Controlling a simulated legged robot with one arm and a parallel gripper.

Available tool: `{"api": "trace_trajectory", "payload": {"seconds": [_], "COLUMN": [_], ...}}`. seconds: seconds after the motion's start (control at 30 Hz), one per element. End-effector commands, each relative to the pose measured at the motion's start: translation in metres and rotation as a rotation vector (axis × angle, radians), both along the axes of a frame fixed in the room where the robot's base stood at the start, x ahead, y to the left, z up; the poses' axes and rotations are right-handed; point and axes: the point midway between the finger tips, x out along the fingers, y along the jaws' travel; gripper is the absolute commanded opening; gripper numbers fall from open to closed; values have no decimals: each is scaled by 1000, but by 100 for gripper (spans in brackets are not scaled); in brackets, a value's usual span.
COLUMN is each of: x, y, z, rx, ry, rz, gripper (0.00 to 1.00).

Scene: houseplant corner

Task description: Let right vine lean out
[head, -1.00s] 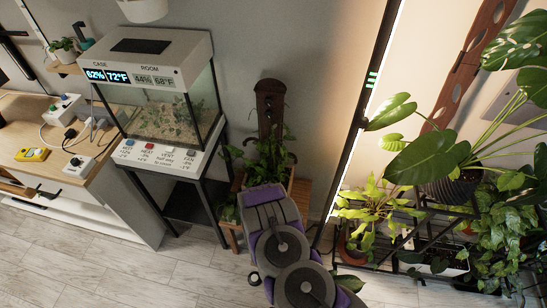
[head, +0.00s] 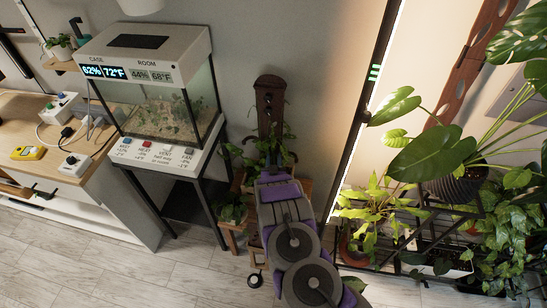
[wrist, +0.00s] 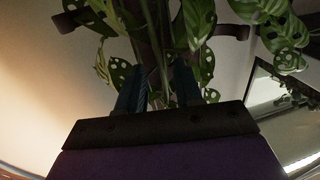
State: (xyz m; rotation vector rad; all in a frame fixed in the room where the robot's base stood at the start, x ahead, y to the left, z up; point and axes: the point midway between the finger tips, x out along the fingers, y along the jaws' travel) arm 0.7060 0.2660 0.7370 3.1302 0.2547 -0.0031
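A potted vine with holed leaves (head: 246,166) grows at a dark brown wooden post (head: 268,100) by the wall. In the wrist view, leaves hang left (wrist: 102,66) and right (wrist: 198,22) of the post, with thin stems (wrist: 163,45) between them. Short dark side pieces (wrist: 236,29) stick out from the post. My gripper (wrist: 160,92) points at the post from low down. Its two dark fingers are apart, with stems and leaf showing in and beyond the gap. I cannot tell whether they touch a stem. In the head view, my arm hides part of the plant.
A glass case (head: 165,110) on a dark stand is left of the vine. A wooden desk (head: 100,168) with small devices is further left. A black rack (head: 440,235) with several leafy plants and an upright light strip (head: 362,125) is at the right. Floor in front is clear.

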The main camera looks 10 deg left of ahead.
Motion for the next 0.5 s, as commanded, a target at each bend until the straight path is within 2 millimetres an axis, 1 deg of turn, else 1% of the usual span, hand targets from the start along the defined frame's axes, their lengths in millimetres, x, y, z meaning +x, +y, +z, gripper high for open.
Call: {"api": "trace_trajectory", "payload": {"seconds": [0.1, 0.2, 0.5], "x": [13, 19, 23], "y": [2, 3, 4], "z": [0, 0, 0], "rx": [1, 1, 0], "ry": [-4, -4, 1], "rz": [-1, -1, 0], "gripper": [35, 35, 35]}}
